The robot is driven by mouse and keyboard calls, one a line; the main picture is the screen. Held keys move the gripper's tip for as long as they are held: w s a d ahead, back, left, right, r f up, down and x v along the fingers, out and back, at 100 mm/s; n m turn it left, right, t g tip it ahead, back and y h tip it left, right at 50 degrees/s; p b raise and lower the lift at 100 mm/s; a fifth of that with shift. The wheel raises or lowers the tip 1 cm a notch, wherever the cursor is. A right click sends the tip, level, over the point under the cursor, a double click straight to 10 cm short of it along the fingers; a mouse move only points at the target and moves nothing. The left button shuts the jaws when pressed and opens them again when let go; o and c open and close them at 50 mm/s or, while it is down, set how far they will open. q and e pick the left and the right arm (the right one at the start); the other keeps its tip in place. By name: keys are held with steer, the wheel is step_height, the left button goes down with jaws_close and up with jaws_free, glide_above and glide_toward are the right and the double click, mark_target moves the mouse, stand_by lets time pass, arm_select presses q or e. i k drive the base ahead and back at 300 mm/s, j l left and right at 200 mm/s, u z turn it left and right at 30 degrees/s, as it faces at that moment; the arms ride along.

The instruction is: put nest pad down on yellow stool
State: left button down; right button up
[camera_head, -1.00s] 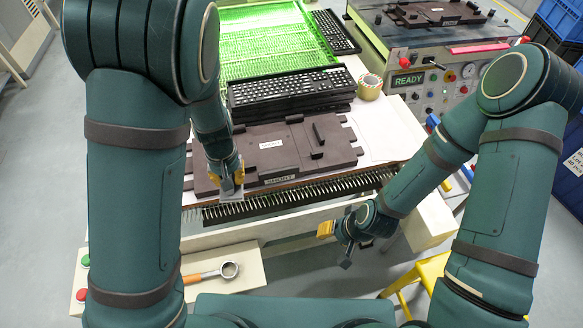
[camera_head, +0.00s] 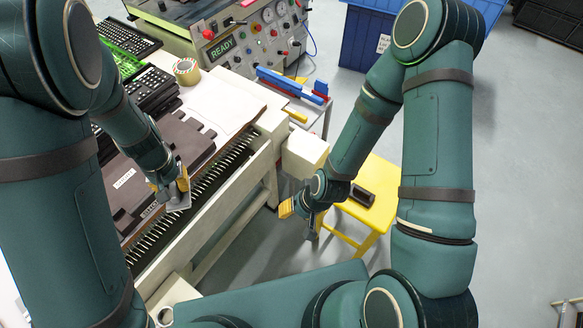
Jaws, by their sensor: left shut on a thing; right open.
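My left gripper (camera_head: 176,194) is shut on a small flat grey piece (camera_head: 178,204), which I take to be the nest pad. The fingers hide part of it. It is over the near edge of the workbench, beside a dark brown plate (camera_head: 122,196). The yellow stool (camera_head: 376,217) stands on the floor right of the bench, partly hidden by my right arm. A dark brown block (camera_head: 362,195) lies on its seat. My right gripper (camera_head: 307,224) is open and empty, in front of the stool's left side.
A row of dark bristles (camera_head: 216,176) runs along the bench edge. A tape roll (camera_head: 187,71), black keyboards (camera_head: 148,91) and a machine with a READY display (camera_head: 222,47) are behind. Blue crates (camera_head: 363,38) stand at the back. The floor right of the stool is clear.

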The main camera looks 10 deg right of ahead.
mark_target(377, 171)
steer(key=l+z, duration=0.1)
steer(key=z, duration=0.25)
steer(key=l+z, duration=0.1)
steer(key=z, duration=0.2)
steer(key=l+z, duration=0.1)
steer(key=z, duration=0.25)
steer(key=i+l, duration=0.1)
steer(key=l, duration=0.25)
steer(key=i+l, duration=0.1)
steer(key=l, duration=0.25)
steer(key=i+l, duration=0.1)
steer(key=l, duration=0.25)
steer(key=i+l, duration=0.15)
steer(key=l, duration=0.2)
steer(key=i+l, duration=0.1)
steer(key=l, duration=0.25)
